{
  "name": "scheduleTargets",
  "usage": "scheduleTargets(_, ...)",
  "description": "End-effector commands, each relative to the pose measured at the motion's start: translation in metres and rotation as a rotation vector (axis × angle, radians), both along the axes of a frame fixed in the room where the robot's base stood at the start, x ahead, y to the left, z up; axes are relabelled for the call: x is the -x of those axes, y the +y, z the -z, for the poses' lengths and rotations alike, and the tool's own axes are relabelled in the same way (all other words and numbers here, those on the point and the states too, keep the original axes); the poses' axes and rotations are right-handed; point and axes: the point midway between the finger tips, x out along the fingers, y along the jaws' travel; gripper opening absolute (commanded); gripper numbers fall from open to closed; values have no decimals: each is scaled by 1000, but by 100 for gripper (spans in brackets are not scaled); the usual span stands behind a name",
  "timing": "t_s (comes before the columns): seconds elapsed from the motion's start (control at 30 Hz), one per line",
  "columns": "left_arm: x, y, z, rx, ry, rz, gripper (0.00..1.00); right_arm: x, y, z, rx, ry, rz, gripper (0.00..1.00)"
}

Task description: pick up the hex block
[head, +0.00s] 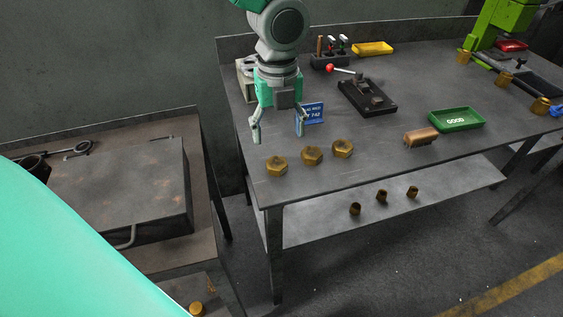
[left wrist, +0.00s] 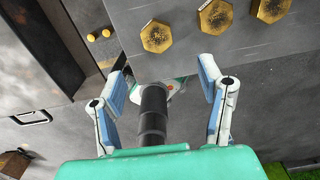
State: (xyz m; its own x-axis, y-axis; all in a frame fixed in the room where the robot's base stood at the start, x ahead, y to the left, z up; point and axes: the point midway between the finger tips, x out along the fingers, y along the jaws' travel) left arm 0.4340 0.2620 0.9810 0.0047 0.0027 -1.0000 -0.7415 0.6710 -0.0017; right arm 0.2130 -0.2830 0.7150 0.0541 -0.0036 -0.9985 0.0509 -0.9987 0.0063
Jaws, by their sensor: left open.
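Three brass hex blocks stand in a row near the front left edge of the grey workbench: the left block (head: 276,165), the middle block (head: 312,155) and the right block (head: 342,149). The same row shows at the top of the left wrist view, as a first block (left wrist: 156,36), a second block (left wrist: 215,16) and a third block (left wrist: 270,10). My left gripper (head: 278,136) is open and empty, pointing down behind the row in the head view. In the left wrist view its two fingers (left wrist: 162,78) are spread apart, and the blocks lie beyond them. My right gripper is out of view.
A black fixture (head: 367,98), a brush (head: 420,137) and a green tray (head: 456,119) are farther right on the bench (head: 345,190). Smaller brass pieces (head: 381,196) sit on the lower shelf (head: 450,190).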

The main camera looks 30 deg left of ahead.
Motion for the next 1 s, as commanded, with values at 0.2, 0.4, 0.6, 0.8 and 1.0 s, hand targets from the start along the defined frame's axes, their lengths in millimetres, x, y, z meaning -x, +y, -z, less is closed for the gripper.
scheduleTargets(0.2, -3, 0, 39, 0, 3, -1, 62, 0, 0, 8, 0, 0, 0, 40)
scheduleTargets(0.4, -1, 0, 51, 0, 1, -2, 62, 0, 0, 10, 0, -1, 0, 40)
scheduleTargets(0.6, -1, 5, 82, -1, 3, -2, 62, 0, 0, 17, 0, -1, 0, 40)
scheduleTargets(0.8, -1, 5, 97, 1, 1, -2, 62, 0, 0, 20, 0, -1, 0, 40)
scheduleTargets(1.0, -1, 5, 97, 1, 0, -2, 62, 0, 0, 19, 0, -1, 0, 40)
